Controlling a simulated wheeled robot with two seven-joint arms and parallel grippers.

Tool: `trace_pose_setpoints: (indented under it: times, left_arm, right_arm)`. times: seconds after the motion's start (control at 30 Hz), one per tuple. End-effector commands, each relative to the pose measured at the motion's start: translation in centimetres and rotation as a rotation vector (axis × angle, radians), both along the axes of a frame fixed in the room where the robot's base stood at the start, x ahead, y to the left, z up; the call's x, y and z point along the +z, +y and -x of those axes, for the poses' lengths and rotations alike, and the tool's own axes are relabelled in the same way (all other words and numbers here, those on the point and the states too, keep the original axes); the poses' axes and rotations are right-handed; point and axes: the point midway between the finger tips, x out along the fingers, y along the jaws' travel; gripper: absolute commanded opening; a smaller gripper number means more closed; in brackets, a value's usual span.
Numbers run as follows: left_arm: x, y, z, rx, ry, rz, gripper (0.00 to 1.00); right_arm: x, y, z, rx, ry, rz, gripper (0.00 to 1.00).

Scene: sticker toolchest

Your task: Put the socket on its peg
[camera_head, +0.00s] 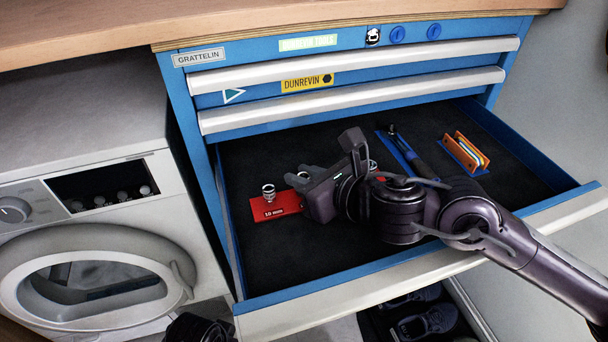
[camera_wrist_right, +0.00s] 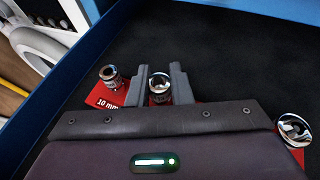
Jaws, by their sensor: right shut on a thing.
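My right gripper (camera_head: 301,175) reaches into the open drawer and is shut on a silver socket (camera_wrist_right: 159,84), which shows between its fingers (camera_wrist_right: 160,87) in the wrist view. The held socket is mostly hidden by the fingers in the head view. A red socket holder (camera_head: 276,207) marked "10 mm" lies on the drawer floor, and another silver socket (camera_head: 268,191) stands at its left end. Red shows around the held socket; whether it touches a peg cannot be told. A further socket (camera_wrist_right: 293,129) shows at the right of the wrist view. A dark part at the bottom of the head view seems my left gripper (camera_head: 200,328).
The blue drawer has a pale front edge (camera_head: 400,278). A blue holder with a dark tool (camera_head: 405,153) and an orange-and-blue item (camera_head: 466,153) lie at the back right. The black drawer floor is clear at the front left. A washing machine (camera_head: 90,240) stands at the left.

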Motion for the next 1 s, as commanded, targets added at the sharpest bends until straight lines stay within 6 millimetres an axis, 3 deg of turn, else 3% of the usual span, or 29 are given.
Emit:
trace_pose_setpoints:
  times: [0.37, 0.4, 0.57, 0.87, 1.0]
  left_arm:
    - [-1.1, 0.0, 0.0, 0.000, 0.000, 0.000, 0.36]
    - [-0.9, 0.0, 0.0, 0.000, 0.000, 0.000, 0.36]
    - [-0.9, 0.0, 0.0, 0.000, 0.000, 0.000, 0.36]
    - [-0.8, 0.0, 0.0, 0.000, 0.000, 0.000, 0.36]
    - [-0.6, 0.0, 0.0, 0.000, 0.000, 0.000, 0.36]
  right_arm:
    - [-1.0, 0.0, 0.0, 0.000, -0.001, -0.001, 0.00]
    - [-0.8, 0.0, 0.0, 0.000, -0.001, -0.001, 0.24]
    - [-0.8, 0.0, 0.0, 0.000, -0.001, -0.001, 0.45]
    - [-0.7, -0.1, 0.1, -0.001, -0.001, 0.001, 0.45]
    - [-0.2, -1.1, 1.1, 0.000, -0.001, 0.002, 0.45]
